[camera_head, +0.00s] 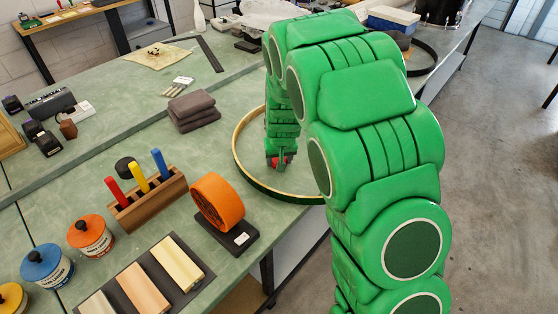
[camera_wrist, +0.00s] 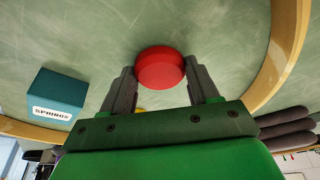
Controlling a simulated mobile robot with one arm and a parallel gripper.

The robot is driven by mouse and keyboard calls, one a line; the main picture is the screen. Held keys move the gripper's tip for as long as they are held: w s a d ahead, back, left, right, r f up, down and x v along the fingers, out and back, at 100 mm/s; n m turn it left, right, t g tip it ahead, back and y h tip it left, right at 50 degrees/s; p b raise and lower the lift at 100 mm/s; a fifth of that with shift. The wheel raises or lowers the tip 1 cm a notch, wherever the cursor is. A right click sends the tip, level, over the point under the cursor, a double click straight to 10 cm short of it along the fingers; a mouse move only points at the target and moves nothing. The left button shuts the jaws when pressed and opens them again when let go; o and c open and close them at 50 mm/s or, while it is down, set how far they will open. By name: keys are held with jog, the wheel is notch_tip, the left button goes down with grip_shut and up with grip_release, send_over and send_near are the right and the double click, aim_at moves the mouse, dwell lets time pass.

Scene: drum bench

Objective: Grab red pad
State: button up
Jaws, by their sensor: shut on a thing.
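The red pad (camera_wrist: 160,66) is round and sits between the two fingers of my gripper (camera_wrist: 162,80) in the wrist view, with a finger against each side. The gripper is shut on it. In the head view my gripper (camera_head: 279,163) points down inside a large wooden hoop on the green bench, and a little of the red pad (camera_head: 287,158) shows at its fingers. The arm hides part of this area in the head view. I cannot tell whether the pad touches the bench.
The wooden hoop (camera_head: 240,157) surrounds the gripper. A teal box marked SPRINGS (camera_wrist: 57,100) lies near the left finger in the wrist view. Grey folded cloths (camera_head: 193,108), an orange roll on a stand (camera_head: 217,200) and a wooden tool rack (camera_head: 150,200) stand left of the hoop.

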jog(key=shift+r, duration=0.5)
jog(key=s+d+r, duration=0.2)
jog(key=s+r, duration=0.9)
jog(key=s, duration=0.3)
jog(key=shift+r, duration=0.3)
